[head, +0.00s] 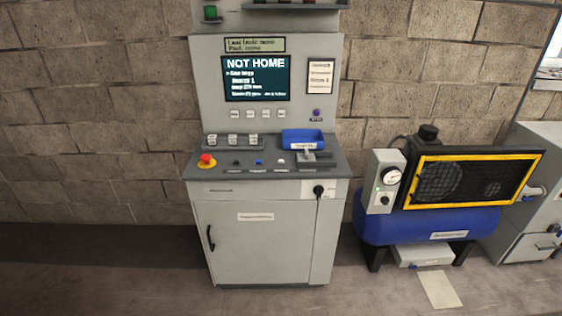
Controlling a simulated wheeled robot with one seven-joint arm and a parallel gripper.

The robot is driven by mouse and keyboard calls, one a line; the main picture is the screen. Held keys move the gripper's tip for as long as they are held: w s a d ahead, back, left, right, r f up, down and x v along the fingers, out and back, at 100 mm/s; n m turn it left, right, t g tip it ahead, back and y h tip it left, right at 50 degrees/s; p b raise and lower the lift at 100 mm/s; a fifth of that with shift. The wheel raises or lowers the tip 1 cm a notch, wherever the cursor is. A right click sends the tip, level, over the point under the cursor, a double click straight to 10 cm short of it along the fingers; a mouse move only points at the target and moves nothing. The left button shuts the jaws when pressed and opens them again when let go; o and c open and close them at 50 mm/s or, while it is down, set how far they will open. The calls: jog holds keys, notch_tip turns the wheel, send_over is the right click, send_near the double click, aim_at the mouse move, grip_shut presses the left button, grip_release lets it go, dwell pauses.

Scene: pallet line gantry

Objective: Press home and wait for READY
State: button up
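A grey control cabinet (262,235) stands against the block wall in the head view. Its dark screen (256,78) reads "NOT HOME" in large white letters, with smaller lines below that are hard to read. A row of small pale buttons (258,114) sits under the screen. The sloped desk (245,163) carries a red mushroom button (207,160) on a yellow base at its left, a blue button (259,162) and dark buttons (237,162). The button labels are too small to read. My gripper is not in view.
A blue tray (302,137) sits at the desk's right. A blue compressor (430,222) with a yellow-edged guard (478,156) stands right of the cabinet. A grey cabinet (535,215) is at the far right. Floor is open in front and at left.

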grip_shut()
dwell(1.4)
